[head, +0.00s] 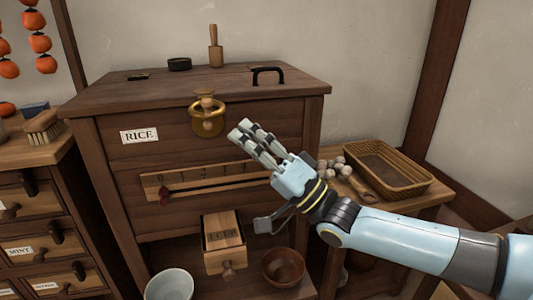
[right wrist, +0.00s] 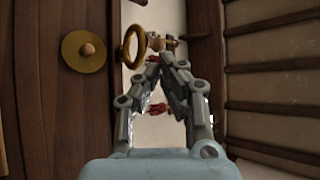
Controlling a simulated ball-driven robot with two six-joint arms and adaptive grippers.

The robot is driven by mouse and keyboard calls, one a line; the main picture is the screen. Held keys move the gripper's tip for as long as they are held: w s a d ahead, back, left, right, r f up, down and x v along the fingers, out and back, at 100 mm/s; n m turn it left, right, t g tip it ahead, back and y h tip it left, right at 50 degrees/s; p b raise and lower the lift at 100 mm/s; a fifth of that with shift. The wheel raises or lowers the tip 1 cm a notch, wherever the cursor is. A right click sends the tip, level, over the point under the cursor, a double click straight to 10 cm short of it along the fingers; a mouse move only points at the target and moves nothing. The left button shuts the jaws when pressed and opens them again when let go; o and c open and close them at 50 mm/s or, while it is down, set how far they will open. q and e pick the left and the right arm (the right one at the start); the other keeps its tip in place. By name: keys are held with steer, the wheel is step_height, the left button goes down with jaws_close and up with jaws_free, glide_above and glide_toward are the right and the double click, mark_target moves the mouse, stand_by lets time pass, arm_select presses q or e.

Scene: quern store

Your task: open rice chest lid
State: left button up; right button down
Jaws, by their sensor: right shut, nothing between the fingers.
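The dark wooden rice chest (head: 215,125), with a white RICE label (head: 139,135), stands in the middle of the head view. Its lid (head: 215,86) lies flat and closed, with a black handle (head: 267,76) on the right part of its top. A brass ring fitting (head: 207,119) with a wooden peg is on the upper front; the ring also shows in the right wrist view (right wrist: 132,46), beside a round brass plate (right wrist: 82,51). My right gripper (head: 246,130) is shut and empty, just right of the brass fitting and apparently apart from it. My left gripper is out of view.
On the lid are a wooden pestle-like tool (head: 215,48), a small dark dish (head: 179,64) and a small flat dark item (head: 138,77). A low table with a wicker tray (head: 388,168) stands right. A drawer cabinet (head: 30,220) stands left. A small drawer (head: 223,241) sticks out below.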

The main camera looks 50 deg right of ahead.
mark_target(211, 106)
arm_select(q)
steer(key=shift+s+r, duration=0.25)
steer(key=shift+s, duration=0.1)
arm_select(e)
steer(key=x, duration=0.5)
steer(key=shift+w+a+r, duration=0.1)
steer(key=shift+w+r, duration=0.1)
steer(key=shift+w, duration=0.1)
